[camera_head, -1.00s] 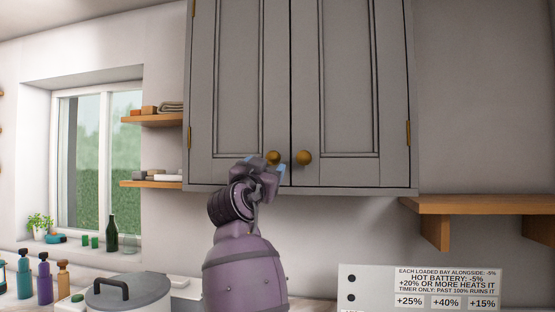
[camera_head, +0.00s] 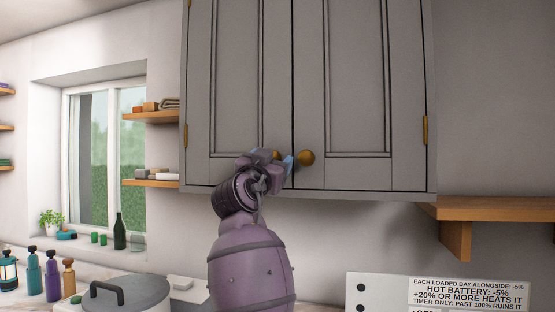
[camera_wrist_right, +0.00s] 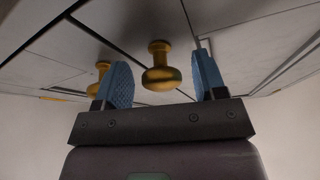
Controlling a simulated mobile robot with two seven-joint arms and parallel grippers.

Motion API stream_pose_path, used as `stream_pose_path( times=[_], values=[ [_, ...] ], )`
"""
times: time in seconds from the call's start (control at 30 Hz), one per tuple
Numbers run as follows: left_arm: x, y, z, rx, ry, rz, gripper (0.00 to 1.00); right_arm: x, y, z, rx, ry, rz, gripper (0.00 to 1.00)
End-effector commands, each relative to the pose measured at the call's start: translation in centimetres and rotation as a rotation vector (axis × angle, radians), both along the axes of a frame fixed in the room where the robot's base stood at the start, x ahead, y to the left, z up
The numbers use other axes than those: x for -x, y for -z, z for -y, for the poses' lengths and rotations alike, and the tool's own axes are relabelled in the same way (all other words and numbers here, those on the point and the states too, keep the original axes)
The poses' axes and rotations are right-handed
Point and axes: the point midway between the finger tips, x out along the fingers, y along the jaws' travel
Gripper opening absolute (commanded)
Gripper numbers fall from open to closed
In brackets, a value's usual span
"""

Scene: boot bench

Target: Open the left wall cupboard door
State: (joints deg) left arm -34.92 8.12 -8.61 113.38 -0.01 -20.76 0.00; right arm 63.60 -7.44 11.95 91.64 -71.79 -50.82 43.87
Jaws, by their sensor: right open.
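The grey wall cupboard has a left door (camera_head: 236,75) and a right door (camera_head: 345,75), both shut. The left door's brass knob (camera_head: 276,154) is partly hidden behind my right gripper (camera_head: 268,161). The right door's knob (camera_head: 306,158) shows clearly, just right of the gripper. In the right wrist view my right gripper (camera_wrist_right: 162,84) is open, with one blue fingertip on each side of a brass knob (camera_wrist_right: 161,75), apart from it. This appears to be the left door's knob. A second knob (camera_wrist_right: 103,72) is partly hidden behind the left fingertip. My left gripper is out of view.
Small wooden shelves (camera_head: 152,117) hang left of the cupboard by the window. A wooden shelf (camera_head: 490,209) is at right below the cupboard. Bottles (camera_head: 52,275), a lidded pot (camera_head: 125,295) and a sign board (camera_head: 440,290) stand low in front.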

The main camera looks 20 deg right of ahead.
Motion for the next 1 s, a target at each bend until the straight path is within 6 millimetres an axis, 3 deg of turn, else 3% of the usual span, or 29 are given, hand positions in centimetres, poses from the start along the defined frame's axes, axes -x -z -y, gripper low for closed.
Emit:
stream_pose_path(
  times=[0.47, 0.9, 1.0],
  values=[
    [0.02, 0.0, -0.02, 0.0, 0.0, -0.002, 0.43, 0.01, -0.15, -0.23, 0.0, 0.0, 0.0, 0.65],
    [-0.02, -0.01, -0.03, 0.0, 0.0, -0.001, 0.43, 0.0, -0.15, -0.21, 0.0, 0.0, 0.0, 0.0],
    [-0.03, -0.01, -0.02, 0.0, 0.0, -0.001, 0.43, 0.0, -0.15, -0.21, 0.0, 0.0, 0.0, 0.0]
  ],
)
